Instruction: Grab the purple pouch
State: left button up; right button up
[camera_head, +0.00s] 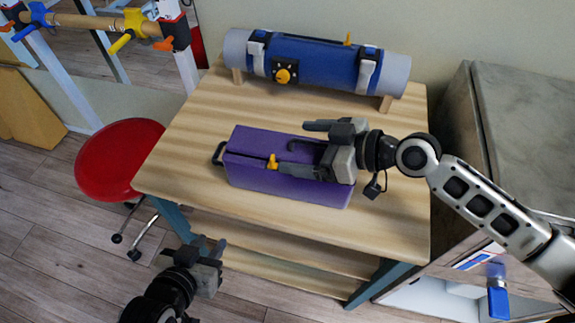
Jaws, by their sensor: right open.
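The purple pouch (255,146) is a box-shaped case lying on the wooden table (185,128), with a dark handle at its left end and a small yellow piece on its front edge. My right gripper (298,148) reaches in from the right, over the right half of the pouch. Its two fingers point left and are spread apart, one over the far side and one near the front edge; I cannot tell whether they touch the pouch. My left gripper (212,247) is low, off the table's front left edge and away from the pouch; its finger gap is unclear.
A blue and grey roll (320,64) with straps and a yellow knob rests on wooden supports at the table's back. A red stool (118,158) stands left of the table. A grey cabinet (520,125) stands at right. Bare tabletop surrounds the pouch.

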jog(key=shift+a+f, duration=0.1)
jog(key=shift+c, duration=0.2)
jog(key=c, duration=1.5)
